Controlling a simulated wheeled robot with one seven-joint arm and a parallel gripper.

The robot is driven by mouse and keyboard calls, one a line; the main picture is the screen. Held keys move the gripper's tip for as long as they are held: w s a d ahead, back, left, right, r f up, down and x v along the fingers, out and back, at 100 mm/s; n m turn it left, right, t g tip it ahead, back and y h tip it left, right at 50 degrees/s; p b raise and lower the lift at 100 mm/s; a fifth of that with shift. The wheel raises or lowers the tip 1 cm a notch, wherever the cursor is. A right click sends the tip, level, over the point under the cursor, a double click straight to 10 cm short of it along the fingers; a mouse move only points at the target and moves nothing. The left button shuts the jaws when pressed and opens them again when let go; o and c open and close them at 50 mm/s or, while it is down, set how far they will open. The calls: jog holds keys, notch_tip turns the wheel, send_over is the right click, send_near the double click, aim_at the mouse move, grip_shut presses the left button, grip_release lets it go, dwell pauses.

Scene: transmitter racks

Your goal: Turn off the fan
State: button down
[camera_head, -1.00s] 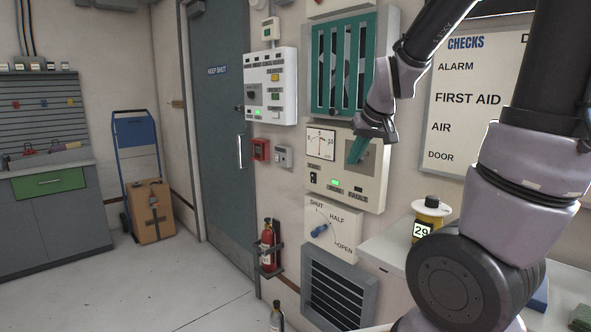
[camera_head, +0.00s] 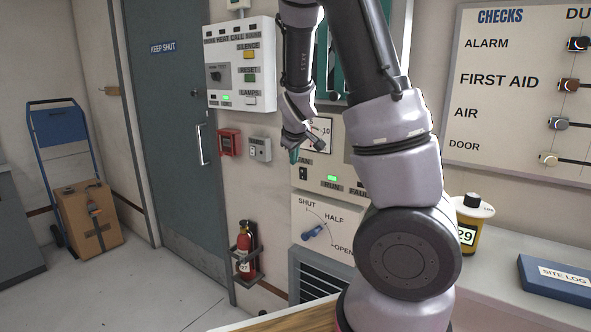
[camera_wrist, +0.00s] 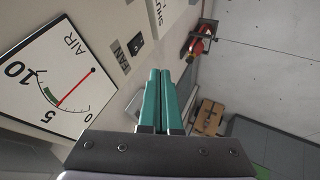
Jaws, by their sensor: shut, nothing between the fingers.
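The fan switch (camera_head: 303,173) is a small dark rocker under the FAN label on the cream panel, just below my gripper. In the wrist view the fan switch (camera_wrist: 136,44) lies beyond and left of the fingertips, beside the sideways FAN label. Which way it is pressed is too small to tell. The green RUN lamp (camera_head: 332,178) is lit. My gripper (camera_head: 293,156) is shut and empty, its teal fingers side by side at the panel's left edge. In the wrist view the fingertips (camera_wrist: 166,72) appear apart from the switch.
The air gauge (camera_wrist: 52,78) has its red needle near 5. A damper knob (camera_head: 314,232) sits below the panel. A red call box (camera_head: 229,142) and grey box (camera_head: 260,148) are left of it. A counter with a yellow canister (camera_head: 467,235) stands right.

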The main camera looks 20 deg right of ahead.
aim_at(300, 170)
jog(key=x, duration=0.3)
jog(key=d+x, duration=0.1)
jog(key=x, duration=0.3)
jog(key=w+d+r+x, duration=0.1)
jog(key=x, duration=0.3)
jog(key=shift+d, duration=0.2)
jog(key=shift+w+d+r, duration=0.15)
jog(key=shift+w+d, duration=0.1)
jog(key=shift+d, duration=0.15)
jog(key=shift+w+d+r, duration=0.1)
jog(key=shift+w+d, duration=0.05)
jog(key=shift+d, duration=0.15)
jog(key=shift+a, duration=0.1)
jog(key=shift+r, duration=0.1)
jog(key=shift+r, duration=0.7)
